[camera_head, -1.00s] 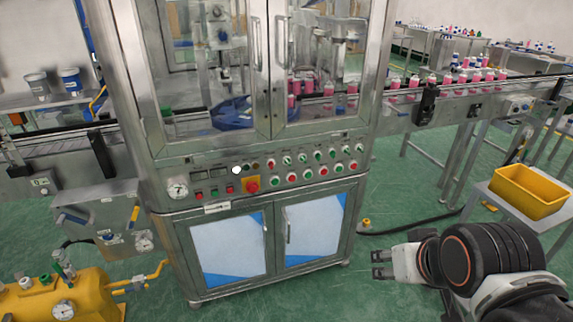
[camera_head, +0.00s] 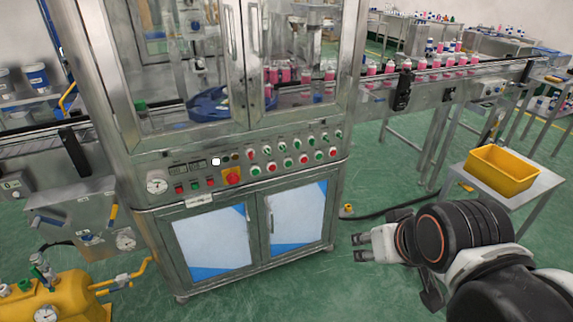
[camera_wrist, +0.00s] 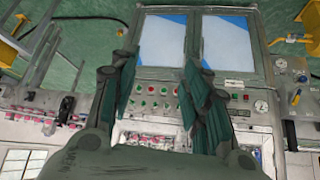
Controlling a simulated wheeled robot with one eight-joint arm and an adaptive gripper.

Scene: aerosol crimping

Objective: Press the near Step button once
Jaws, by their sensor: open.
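Labels are too small to read, so I cannot tell which button is Step. My gripper (camera_head: 362,247) is open and empty, in front of and to the right of the lower cabinet, below panel height and apart from the machine. In the wrist view my gripper (camera_wrist: 158,88) has its fingers spread, with the panel (camera_wrist: 168,101) showing upside down between and beyond them.
A yellow bin (camera_head: 503,168) sits on a small table at right. A conveyor (camera_head: 450,72) with pink bottles runs right from the machine. A yellow tank (camera_head: 55,300) stands at lower left. A black hose (camera_head: 385,215) lies on the floor. Green floor before the cabinet is clear.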

